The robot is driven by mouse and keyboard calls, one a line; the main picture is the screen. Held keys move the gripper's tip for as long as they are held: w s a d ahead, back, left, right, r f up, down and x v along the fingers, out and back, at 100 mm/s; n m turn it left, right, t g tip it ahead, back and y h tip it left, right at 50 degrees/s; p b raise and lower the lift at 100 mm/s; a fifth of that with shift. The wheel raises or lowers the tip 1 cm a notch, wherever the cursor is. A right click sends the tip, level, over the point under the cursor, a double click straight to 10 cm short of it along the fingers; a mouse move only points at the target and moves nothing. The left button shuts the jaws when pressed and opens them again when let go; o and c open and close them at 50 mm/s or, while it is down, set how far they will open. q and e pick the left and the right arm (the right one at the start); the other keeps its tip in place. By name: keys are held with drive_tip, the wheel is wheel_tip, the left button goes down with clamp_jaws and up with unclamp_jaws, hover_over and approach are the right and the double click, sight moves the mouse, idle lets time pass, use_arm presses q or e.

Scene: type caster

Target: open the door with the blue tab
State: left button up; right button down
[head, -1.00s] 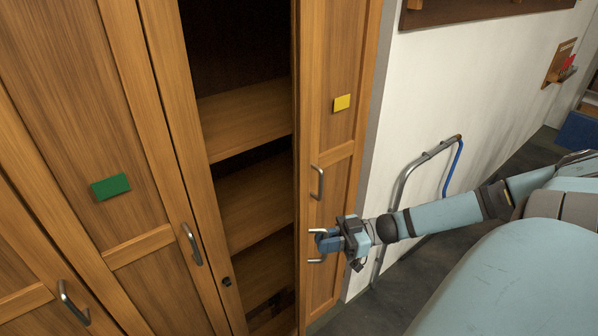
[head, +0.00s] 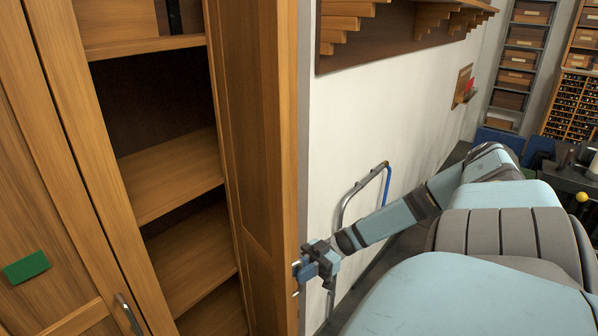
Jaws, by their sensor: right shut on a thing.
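A wooden cabinet door (head: 252,140) stands swung out, its inner face and free edge facing me. Its outer face is hidden; in the earlier view that face carried a yellow tab. I see no blue tab. My right gripper (head: 299,272) is at the free edge on the outer side, low down, shut on what appears to be this door's handle, which is mostly hidden. My left gripper is not in view.
The open cabinet has wooden shelves (head: 172,175). To the left is a closed door with a green tab (head: 27,267) and a metal handle (head: 128,314). A metal-and-blue rail frame (head: 364,191) stands by the white wall (head: 385,105). A wooden shelf hangs above.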

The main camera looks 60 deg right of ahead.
drive_tip(key=c, duration=1.1)
unclamp_jaws()
drive_tip(key=shift+c, duration=0.2)
drive_tip(key=shift+d, duration=0.1)
drive_tip(key=b+v, duration=0.1)
drive_tip(key=v, duration=1.2)
drive_tip(key=shift+s+d, duration=0.15)
drive_tip(key=shift+d, duration=0.2)
drive_tip(key=shift+f, duration=0.1)
